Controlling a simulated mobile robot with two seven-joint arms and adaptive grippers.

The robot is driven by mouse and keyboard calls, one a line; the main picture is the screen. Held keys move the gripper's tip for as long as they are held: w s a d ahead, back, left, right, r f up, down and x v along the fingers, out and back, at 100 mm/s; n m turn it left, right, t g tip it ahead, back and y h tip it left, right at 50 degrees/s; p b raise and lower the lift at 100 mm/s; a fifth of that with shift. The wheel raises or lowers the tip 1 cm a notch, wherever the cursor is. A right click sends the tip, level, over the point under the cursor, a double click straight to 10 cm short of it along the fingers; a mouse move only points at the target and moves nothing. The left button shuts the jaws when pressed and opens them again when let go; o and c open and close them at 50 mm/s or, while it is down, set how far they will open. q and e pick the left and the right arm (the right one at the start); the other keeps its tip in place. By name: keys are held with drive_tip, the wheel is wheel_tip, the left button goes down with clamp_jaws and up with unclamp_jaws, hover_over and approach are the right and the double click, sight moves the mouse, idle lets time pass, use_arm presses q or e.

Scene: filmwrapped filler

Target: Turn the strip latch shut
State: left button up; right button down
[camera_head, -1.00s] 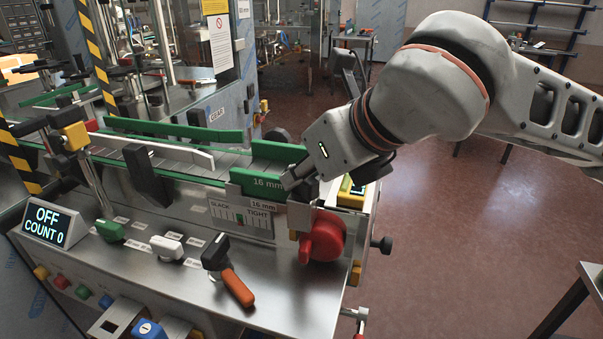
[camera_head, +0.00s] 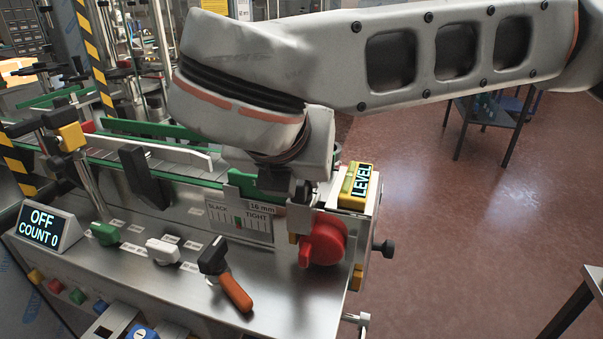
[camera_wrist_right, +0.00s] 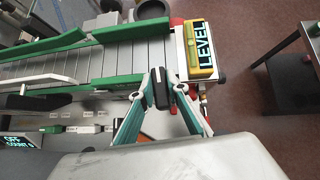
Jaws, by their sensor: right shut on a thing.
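My right gripper (camera_wrist_right: 162,96) is shut on a small black upright piece at the right end of the conveyor; this looks like the strip latch (camera_wrist_right: 160,86). In the head view my right arm comes over the conveyor end, and the gripper (camera_head: 300,192) points down just behind the red round knob (camera_head: 324,240). There the wrist hides most of the latch. The green strip (camera_head: 243,183) runs up to the gripper from the left and is partly hidden by my arm. My left gripper is not in view.
A yellow LEVEL box (camera_head: 354,188) stands close right of the gripper. In front are the SLACK/TIGHT gauge (camera_head: 238,218), an orange-handled lever (camera_head: 228,275), white (camera_head: 163,250) and green (camera_head: 105,232) handles, and the OFF display (camera_head: 46,227).

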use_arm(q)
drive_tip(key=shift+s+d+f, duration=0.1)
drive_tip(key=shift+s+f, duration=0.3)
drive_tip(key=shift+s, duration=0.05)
use_arm(e)
drive_tip(key=shift+m+h, duration=0.6)
drive_tip(key=shift+m, duration=0.1)
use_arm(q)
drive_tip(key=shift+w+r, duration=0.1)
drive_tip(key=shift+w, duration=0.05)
use_arm(e)
drive_tip(key=c, duration=2)
unclamp_jaws()
drive_tip(key=shift+o, duration=0.2)
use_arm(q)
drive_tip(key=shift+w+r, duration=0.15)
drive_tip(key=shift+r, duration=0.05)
use_arm(e)
drive_tip(key=v, duration=1.2)
drive_tip(key=shift+r, duration=0.1)
